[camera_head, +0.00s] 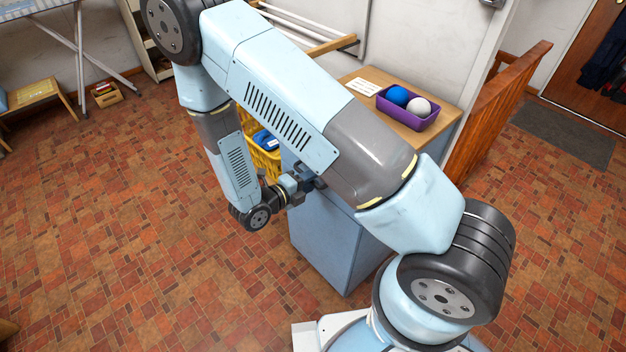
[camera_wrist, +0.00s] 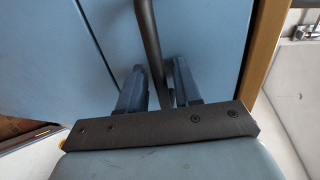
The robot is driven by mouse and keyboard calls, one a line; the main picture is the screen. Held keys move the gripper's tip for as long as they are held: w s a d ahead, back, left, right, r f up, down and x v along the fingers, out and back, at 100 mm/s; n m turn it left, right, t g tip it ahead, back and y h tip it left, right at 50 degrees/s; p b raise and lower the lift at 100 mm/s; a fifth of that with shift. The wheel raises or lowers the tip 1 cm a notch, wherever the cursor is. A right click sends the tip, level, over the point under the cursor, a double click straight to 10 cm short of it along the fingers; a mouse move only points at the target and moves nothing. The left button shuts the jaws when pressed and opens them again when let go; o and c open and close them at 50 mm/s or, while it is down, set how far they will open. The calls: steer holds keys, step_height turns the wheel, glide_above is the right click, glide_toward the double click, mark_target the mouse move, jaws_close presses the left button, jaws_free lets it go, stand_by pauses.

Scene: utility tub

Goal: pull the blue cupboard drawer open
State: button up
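The blue cupboard (camera_head: 325,240) stands under a wooden top in the middle of the head view, partly hidden by my arm. The wrist view shows its blue front, with a seam between two panels (camera_wrist: 50,60) and (camera_wrist: 215,40). A dark bar handle (camera_wrist: 148,35) crosses that front. My gripper (camera_wrist: 160,75) is at the front with its two fingers apart, one on each side of the bar, and a small gap seems to show beside each. In the head view my gripper (camera_head: 312,182) is small and partly hidden against the cupboard. No drawer gap is clearly visible.
A purple bin (camera_head: 408,116) with a blue ball and a white ball sits on the wooden top (camera_head: 365,75). A yellow basket (camera_head: 264,160) stands beside the cupboard. A wooden railing (camera_head: 490,125) is to the right.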

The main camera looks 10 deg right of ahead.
jaws_close()
stand_by(0.3)
